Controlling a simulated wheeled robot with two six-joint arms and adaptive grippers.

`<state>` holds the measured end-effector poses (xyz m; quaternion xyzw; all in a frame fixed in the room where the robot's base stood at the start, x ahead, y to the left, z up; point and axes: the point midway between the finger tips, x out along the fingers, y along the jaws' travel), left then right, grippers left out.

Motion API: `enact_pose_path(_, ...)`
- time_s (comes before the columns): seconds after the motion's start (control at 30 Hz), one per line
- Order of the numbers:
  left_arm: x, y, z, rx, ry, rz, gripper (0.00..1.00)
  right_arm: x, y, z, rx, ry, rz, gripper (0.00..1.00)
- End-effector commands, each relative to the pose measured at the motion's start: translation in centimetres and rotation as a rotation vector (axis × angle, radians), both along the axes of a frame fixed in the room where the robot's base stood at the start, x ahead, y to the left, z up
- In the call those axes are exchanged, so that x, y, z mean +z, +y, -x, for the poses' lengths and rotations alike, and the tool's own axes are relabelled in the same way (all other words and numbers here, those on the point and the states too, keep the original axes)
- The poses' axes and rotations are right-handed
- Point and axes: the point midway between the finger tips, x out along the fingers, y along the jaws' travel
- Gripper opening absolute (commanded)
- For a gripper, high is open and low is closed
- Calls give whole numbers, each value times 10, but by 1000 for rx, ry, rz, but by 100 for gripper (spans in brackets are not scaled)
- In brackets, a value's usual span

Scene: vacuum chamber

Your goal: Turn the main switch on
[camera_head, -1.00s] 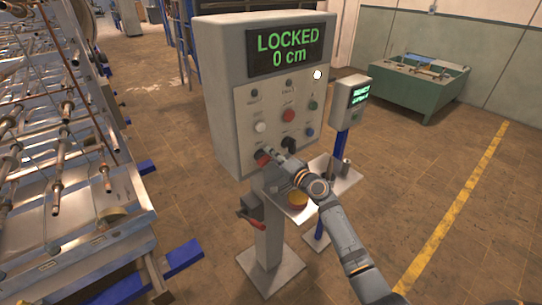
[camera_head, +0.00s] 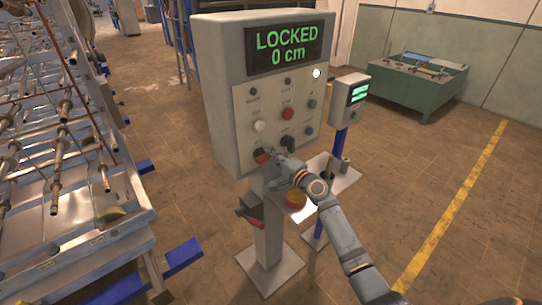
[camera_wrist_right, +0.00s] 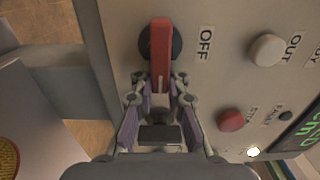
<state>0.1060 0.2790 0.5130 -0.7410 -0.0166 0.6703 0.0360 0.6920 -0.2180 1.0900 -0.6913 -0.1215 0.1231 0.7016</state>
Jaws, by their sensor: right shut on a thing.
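The main switch is a red handle on a dark round base, low on the grey control panel (camera_head: 224,110). In the head view its red part (camera_head: 262,156) shows at the panel's lower left corner. In the wrist view the red handle (camera_wrist_right: 160,55) stands beside the label OFF. My right gripper (camera_head: 271,165) is at the handle; in the wrist view its fingers (camera_wrist_right: 160,88) are shut on the handle's near end, which is partly hidden between them. The panel's display (camera_head: 286,48) reads LOCKED, 0 cm. My left gripper is not in view.
A red stop button (camera_wrist_right: 231,120) and white OUT button (camera_wrist_right: 268,48) sit close to the switch. A yellow-and-red button (camera_head: 296,199) is below my right gripper. A smaller display box (camera_head: 350,98) stands behind. A metal rack (camera_head: 60,170) fills the left; floor is clear at right.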

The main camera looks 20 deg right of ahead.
Motion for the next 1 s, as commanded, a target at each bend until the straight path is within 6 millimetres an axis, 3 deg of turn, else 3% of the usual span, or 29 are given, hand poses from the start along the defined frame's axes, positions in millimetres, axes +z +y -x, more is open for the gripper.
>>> enact_pose_path(0.07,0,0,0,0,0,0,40,-2,0,0,0,4,-1,0)
enact_pose_path(0.1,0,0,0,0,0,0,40,-2,0,0,0,4,-1,15)
enact_pose_path(0.27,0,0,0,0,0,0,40,-2,0,0,0,3,0,37)
enact_pose_path(0.63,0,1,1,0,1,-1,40,-1,-3,6,0,2,2,38)
enact_pose_path(1.0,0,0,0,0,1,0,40,-3,-31,85,2,5,7,38)
